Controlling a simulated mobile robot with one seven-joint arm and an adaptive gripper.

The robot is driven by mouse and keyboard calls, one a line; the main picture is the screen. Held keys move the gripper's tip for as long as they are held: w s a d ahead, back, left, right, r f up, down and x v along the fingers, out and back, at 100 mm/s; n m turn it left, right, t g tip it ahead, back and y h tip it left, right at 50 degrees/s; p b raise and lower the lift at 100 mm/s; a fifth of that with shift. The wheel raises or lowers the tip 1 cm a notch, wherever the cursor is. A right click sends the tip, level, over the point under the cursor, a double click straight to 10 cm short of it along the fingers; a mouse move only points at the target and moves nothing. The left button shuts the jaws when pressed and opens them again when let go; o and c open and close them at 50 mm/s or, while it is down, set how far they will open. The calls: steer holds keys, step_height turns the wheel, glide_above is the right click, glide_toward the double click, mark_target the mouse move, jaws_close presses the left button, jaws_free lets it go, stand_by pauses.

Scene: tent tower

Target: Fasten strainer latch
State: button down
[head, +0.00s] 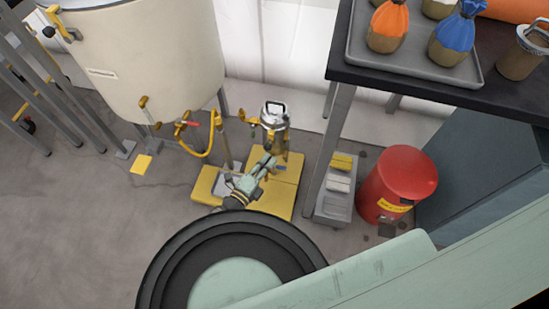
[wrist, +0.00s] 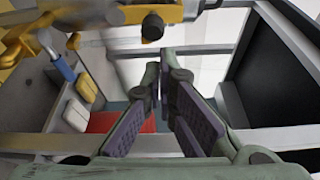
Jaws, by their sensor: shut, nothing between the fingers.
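The strainer (head: 274,116), a brass body with a silver lid, stands on a yellow platform (head: 270,201) right of the big cream tank. Its yellow-brass underside (wrist: 118,14) fills the top of the wrist view, with a dark round knob (wrist: 152,27) on it. A blue-gripped lever (wrist: 61,67) hangs at the left of that view. I cannot tell which part is the latch. My gripper (head: 267,160) is just below the strainer in the head view. In the wrist view my gripper (wrist: 160,72) has its purple-padded fingers together at the tips, empty, below the knob and apart from it.
The cream tank (head: 140,55) with a yellow hose (head: 196,154) stands at the left. A dark table (head: 440,92) with a tray of tied bags is at upper right. Below it are a grey bin (head: 333,205) and a red can (head: 398,180).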

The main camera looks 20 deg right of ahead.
steer(key=v, duration=0.4)
steer(key=shift+f, duration=0.1)
stand_by(0.5)
